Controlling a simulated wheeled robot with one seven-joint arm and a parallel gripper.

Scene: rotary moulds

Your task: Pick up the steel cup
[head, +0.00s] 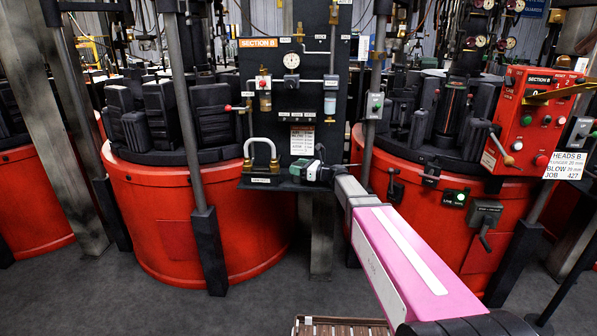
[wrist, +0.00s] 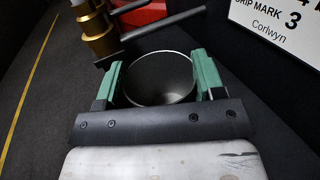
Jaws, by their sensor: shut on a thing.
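The steel cup (wrist: 160,88) shows in the wrist view as a round, open-topped grey vessel, seen from above into its dark inside. My gripper (wrist: 158,68) has one green finger on each side of the cup and is shut on it. In the head view my gripper (head: 310,169) is at the right part of a small dark shelf (head: 262,184) on the Section B panel. I cannot make out the cup clearly there; my gripper and arm mostly hide it. I cannot tell whether the cup still touches the shelf.
A bent steel pipe (head: 261,148) stands on the shelf left of my gripper. In the wrist view a brass fitting (wrist: 97,32) with a grey rod is close beyond the cup. Red mould drums (head: 190,215) flank the panel (head: 290,100). A slatted crate (head: 340,327) is on the floor below.

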